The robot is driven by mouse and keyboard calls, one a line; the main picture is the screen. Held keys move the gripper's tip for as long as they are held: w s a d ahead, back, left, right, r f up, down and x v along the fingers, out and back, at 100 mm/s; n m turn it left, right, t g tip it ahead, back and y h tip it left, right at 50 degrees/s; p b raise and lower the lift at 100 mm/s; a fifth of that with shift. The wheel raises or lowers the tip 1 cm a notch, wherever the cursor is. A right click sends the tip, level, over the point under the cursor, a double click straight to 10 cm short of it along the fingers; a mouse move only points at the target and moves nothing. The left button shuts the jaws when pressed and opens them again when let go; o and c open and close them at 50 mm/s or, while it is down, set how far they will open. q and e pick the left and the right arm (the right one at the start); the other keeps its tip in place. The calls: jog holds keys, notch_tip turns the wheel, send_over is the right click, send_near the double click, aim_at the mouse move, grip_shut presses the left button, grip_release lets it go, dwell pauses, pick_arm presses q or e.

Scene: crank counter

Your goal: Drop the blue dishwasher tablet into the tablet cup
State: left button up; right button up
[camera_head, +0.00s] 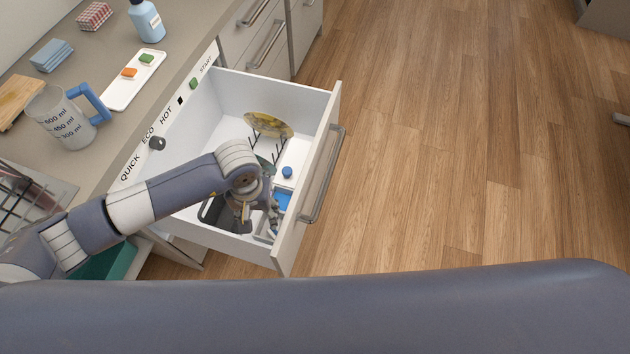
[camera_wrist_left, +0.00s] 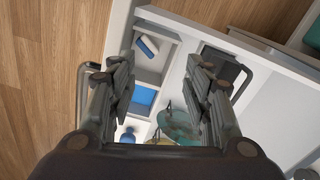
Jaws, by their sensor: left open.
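The blue dishwasher tablet (camera_wrist_left: 147,45), blue and white, lies tilted in a grey-walled compartment, apparently the tablet cup (camera_wrist_left: 157,72), in the left wrist view. A bright blue panel (camera_wrist_left: 143,95) sits beside this compartment; it also shows in the head view (camera_head: 282,200). My left gripper (camera_wrist_left: 162,78) is open, pointing down over the drawer beside the compartment. Nothing is held between its fingers. In the head view my left gripper (camera_head: 258,218) and its wrist hide the tablet and part of the cup. My right gripper is in neither view.
The white drawer (camera_head: 225,90) is pulled out, with a rack holding a yellowish plate (camera_head: 268,124) and a blue knob (camera_head: 287,172) inside. On the counter are a white tray (camera_head: 128,92) with orange and green tablets, a measuring jug (camera_head: 62,120) and a blue bottle (camera_head: 147,22).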

pick_arm(q)
notch_tip(320, 180, up, 12)
jog(key=shift+f, duration=0.2)
dwell(0.4)
